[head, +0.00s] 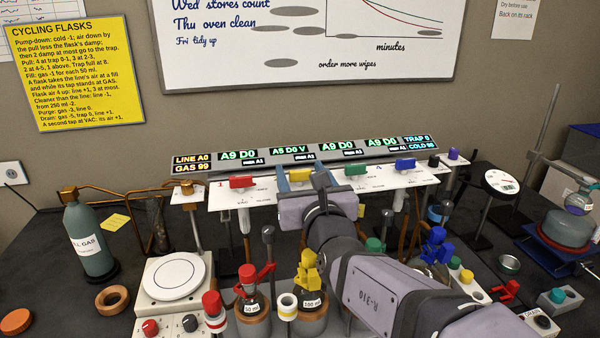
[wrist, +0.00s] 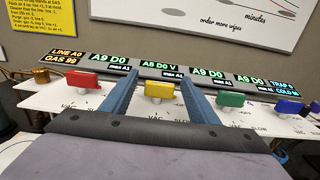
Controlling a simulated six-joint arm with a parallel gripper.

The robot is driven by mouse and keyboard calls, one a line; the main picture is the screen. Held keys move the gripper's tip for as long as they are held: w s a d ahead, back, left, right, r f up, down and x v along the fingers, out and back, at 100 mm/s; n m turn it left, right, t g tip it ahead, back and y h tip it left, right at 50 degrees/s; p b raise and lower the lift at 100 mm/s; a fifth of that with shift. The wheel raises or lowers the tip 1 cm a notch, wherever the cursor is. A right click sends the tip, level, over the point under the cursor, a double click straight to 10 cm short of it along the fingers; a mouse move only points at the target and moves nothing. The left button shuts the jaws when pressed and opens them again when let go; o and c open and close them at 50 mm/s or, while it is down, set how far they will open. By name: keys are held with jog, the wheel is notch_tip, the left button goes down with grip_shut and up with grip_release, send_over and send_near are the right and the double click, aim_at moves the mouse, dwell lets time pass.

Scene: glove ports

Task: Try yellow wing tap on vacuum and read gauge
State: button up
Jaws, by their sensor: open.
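The yellow wing tap (head: 300,175) is second from the left on the white tap panel (head: 262,196). In the wrist view the yellow tap (wrist: 159,89) lies crosswise between the fingers of my gripper (wrist: 160,82), with a gap at each side. My gripper (head: 302,178) is open and empty. The readout (wrist: 172,67) behind the yellow tap shows an A figure, D0 and V; the A digit is hard to tell between 5 and 8. The round dial gauge (head: 502,182) stands at the right; its reading is too small to tell.
A red tap (head: 241,182), green tap (head: 355,169) and blue tap (head: 405,164) flank the yellow one. The line readout (wrist: 65,52) shows A0. Flasks with red (head: 262,275) and yellow (head: 309,268) clamps stand in front, below my arm. A gas cylinder (head: 88,240) stands left.

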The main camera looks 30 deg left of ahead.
jog(key=b+v, duration=0.2)
jog(key=v, duration=0.4)
dwell(0.5)
